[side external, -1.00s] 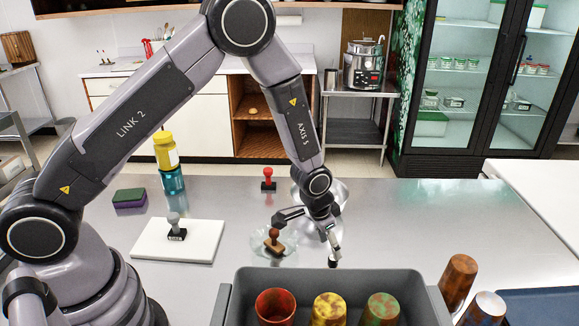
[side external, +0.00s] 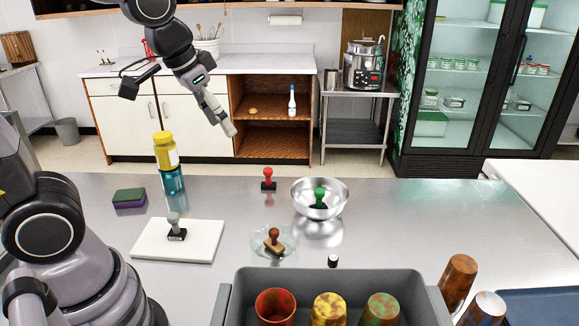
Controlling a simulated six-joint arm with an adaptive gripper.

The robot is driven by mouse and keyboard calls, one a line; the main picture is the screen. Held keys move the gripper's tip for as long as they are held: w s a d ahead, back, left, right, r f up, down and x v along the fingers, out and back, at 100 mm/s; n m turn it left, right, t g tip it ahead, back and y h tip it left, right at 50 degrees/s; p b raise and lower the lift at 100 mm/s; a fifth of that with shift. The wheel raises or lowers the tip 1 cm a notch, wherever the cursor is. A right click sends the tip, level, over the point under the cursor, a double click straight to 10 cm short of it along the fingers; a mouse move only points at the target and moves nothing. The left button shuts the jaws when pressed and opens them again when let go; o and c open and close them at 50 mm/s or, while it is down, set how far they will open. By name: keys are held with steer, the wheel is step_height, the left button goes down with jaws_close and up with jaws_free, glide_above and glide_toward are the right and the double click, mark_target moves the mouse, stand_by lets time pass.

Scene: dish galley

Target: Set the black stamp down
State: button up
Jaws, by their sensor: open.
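My gripper (side external: 178,109) is raised high at the upper left, over the far side of the counter. Its fingers are spread wide with nothing between them. No stamp with a black handle stands out. A small dark object with a pale top (side external: 333,261) stands on the counter just behind the grey bin; I cannot tell whether it is the black stamp. A grey-handled stamp with a dark base (side external: 176,228) stands upright on the white board (side external: 148,245). A brown stamp (side external: 274,241) rests on a clear glass dish (side external: 257,236).
A red stamp (side external: 268,180) stands behind; a green stamp (side external: 319,197) is in the metal bowl (side external: 336,186). The grey bin (side external: 420,300) holds several cups. A sponge (side external: 129,198) and yellow-topped bottle (side external: 172,180) stand left. The counter's right side is mostly clear.

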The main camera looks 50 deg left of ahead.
steer(key=s+a+r, duration=0.1)
steer(key=s, duration=0.5)
steer(key=s+a+r+n, duration=0.1)
steer(key=s+a, duration=0.1)
steer(key=s, duration=0.3)
steer(key=shift+s+r+t+y, duration=0.3)
steer(key=shift+s+t, duration=0.05)
steer(key=shift+t, duration=0.05)
stand_by(0.3)
